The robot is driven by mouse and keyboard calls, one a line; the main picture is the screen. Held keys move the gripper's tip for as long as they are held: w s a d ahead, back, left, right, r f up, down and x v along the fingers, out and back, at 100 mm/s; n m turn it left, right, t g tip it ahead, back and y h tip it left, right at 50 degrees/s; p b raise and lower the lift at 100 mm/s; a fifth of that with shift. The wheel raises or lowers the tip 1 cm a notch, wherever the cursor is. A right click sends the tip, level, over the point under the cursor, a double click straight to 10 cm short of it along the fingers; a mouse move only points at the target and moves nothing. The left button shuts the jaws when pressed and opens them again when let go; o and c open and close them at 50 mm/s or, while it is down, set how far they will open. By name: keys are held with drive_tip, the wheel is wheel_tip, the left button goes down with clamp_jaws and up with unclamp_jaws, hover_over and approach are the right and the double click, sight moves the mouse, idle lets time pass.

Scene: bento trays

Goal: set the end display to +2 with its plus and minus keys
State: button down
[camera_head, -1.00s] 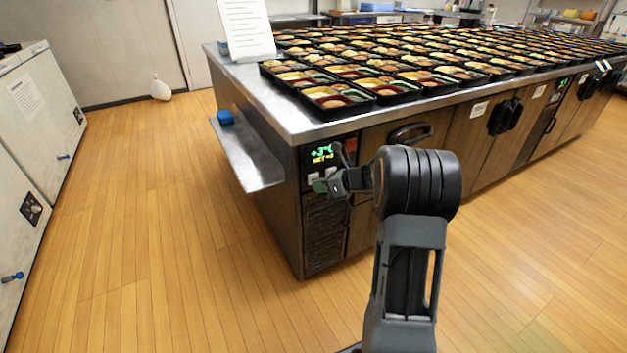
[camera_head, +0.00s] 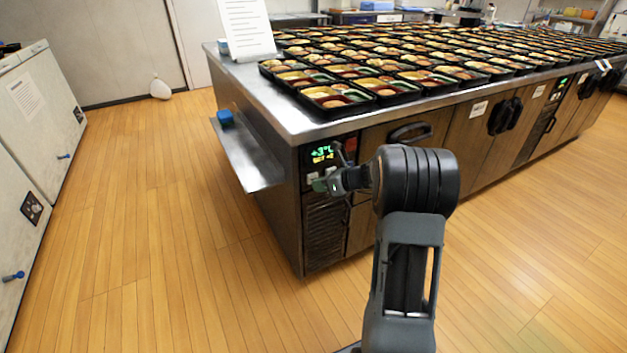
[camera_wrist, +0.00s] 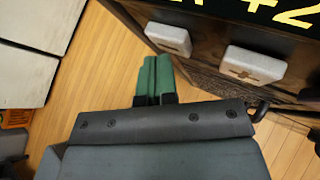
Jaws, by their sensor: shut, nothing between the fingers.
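The end display (camera_head: 322,154) is on the dark panel at the near end of the counter. It shows a green +3°C line above a smaller yellow SET line. In the wrist view the yellow digits (camera_wrist: 285,12) read +2, cut off by the top edge. Below are two pale keys: the minus key (camera_wrist: 168,38) on the left and the plus key (camera_wrist: 253,65) on the right. My gripper (camera_head: 320,186) is shut and empty in front of the keys. In the wrist view its green fingertips (camera_wrist: 155,62) are together just below the minus key; I cannot tell whether they touch it.
The steel counter (camera_head: 300,127) carries many bento trays (camera_head: 338,108). A side shelf (camera_head: 246,165) with a blue block (camera_head: 225,117) juts out at the left. A dark door handle (camera_head: 409,133) is right of the display. The wooden floor at left is clear.

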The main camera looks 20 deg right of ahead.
drive_tip(key=shift+s+d, duration=0.1)
drive_tip(key=shift+s, duration=0.6)
drive_tip(key=shift+s, duration=0.1)
drive_tip(key=shift+s+d+p, duration=0.15)
drive_tip(key=shift+s+p, duration=0.05)
drive_tip(key=shift+s, duration=1)
drive_tip(key=shift+s+d+p, duration=0.15)
drive_tip(key=shift+s+p, duration=0.05)
drive_tip(key=shift+s, duration=1)
drive_tip(key=shift+r, duration=0.1)
drive_tip(key=s+a+r+n+g+h+p, duration=0.1)
drive_tip(key=s+a+r+n+p, duration=0.3)
drive_tip(key=r+n+p, duration=0.6)
drive_tip(key=s+a+r+n+g+h+p, duration=0.2)
drive_tip(key=s+a+r+n+h+p, duration=0.2)
drive_tip(key=s+r+n+p, duration=0.5)
drive_tip(key=s+a+r+n+g+h+p, duration=0.2)
drive_tip(key=s+r+n+p, duration=0.5)
drive_tip(key=r, duration=0.9)
drive_tip(key=shift+a+r+n+h+p, duration=0.15)
drive_tip(key=shift+a+n+h+p, duration=0.7)
drive_tip(key=shift+n+p, duration=1)
drive_tip(key=shift+a, duration=0.15)
